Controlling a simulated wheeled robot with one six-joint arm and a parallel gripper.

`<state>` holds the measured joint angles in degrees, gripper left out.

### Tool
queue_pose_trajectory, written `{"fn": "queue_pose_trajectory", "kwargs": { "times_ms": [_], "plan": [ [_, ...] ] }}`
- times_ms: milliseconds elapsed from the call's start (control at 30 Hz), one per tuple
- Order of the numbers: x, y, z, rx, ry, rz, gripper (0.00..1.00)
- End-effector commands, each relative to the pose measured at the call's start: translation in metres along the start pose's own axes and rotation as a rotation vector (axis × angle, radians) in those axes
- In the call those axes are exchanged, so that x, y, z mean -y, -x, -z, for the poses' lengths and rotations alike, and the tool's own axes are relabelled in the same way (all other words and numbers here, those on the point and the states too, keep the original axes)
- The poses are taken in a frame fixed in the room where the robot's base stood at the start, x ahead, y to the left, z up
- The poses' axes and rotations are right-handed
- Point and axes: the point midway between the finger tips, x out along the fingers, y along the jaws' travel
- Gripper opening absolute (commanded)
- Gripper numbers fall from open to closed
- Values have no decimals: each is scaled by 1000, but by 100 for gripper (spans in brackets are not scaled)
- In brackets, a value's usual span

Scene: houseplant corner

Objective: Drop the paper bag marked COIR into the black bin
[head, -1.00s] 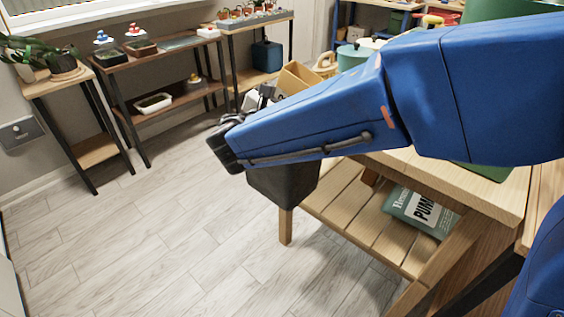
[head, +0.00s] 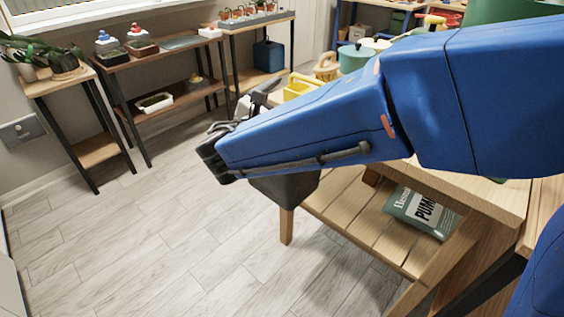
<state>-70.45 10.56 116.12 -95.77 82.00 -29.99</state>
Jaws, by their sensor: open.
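The black bin (head: 285,190) hangs or stands at the left end of the wooden bench, below my blue arm. Its opening is hidden behind my arm. My gripper (head: 258,96) shows partly past the far side of my forearm, above the bin's area, with its dark jaws open. I see nothing held between them, though the arm covers part of the view. No paper bag marked COIR is visible now; the inside of the bin and the space behind my arm are hidden.
A yellow caddy (head: 299,86), a woven basket (head: 327,67) and a teal pot (head: 354,57) stand on the bench beyond my arm. Shelves with plants line the wall. The floor (head: 150,240) at left is clear.

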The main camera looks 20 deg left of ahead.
Motion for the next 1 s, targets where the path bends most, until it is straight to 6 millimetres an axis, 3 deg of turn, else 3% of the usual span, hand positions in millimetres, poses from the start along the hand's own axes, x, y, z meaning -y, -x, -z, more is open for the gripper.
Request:
{"fn": "queue_pose_trajectory", "kwargs": {
  "times_ms": [600,800,1000],
  "plan": [
    [-1,113,0,-1,-1,-3,88],
    [0,136,0,-1,0,-2,88],
    [0,146,0,0,0,-1,88]
  ]
}}
